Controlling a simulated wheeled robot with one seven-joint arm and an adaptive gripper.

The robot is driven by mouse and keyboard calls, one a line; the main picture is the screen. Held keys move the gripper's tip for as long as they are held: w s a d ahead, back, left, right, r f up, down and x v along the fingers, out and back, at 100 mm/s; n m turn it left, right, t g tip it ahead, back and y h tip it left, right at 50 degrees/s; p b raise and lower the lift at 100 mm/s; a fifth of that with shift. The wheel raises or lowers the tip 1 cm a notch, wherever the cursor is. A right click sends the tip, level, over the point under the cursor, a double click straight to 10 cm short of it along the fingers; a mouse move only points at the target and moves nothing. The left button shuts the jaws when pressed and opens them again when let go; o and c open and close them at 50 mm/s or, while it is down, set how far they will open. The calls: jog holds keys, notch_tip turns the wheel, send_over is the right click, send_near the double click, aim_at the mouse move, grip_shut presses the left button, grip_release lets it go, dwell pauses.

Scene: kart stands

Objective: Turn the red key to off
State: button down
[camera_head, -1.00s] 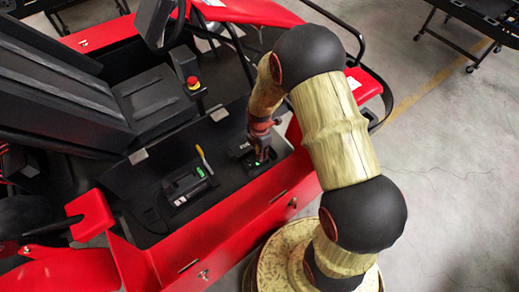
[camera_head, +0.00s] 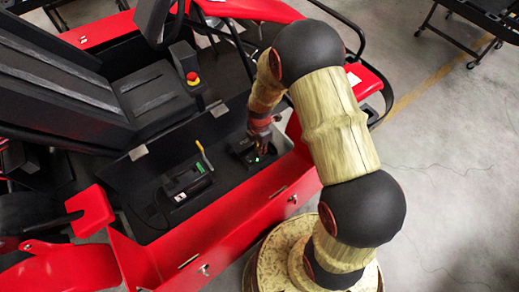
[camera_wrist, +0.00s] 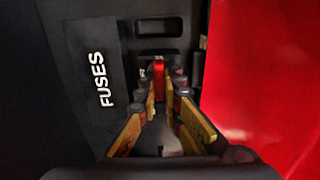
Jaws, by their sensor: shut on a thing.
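The red key (camera_wrist: 159,80) stands between my gripper's fingertips in the wrist view, above the black panel. My gripper (camera_wrist: 161,92) is shut on it, with a finger on each side. In the head view my gripper (camera_head: 259,148) reaches down into the kart's side compartment, at the small black box (camera_head: 240,151) with a green light. The key itself is hidden behind my gripper there. Part of a white label shows just left of the key in the wrist view, too covered to read fully.
A black "FUSES" cover (camera_wrist: 98,78) lies left of my gripper, and a red kart wall (camera_wrist: 255,90) rises close on the right. In the head view a black unit (camera_head: 187,182) with a yellow handle sits to the left. A red emergency button (camera_head: 192,77) is near the seat.

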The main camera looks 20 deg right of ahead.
jog(key=n, duration=0.6)
jog(key=shift+s, duration=0.1)
jog(key=n, duration=0.6)
jog(key=shift+d+b, duration=0.1)
jog(key=shift+b, duration=0.25)
jog(key=c, duration=2)
grip_release()
jog(key=shift+o, duration=0.6)
jog(key=shift+r, duration=0.15)
notch_tip(320, 180, up, 12)
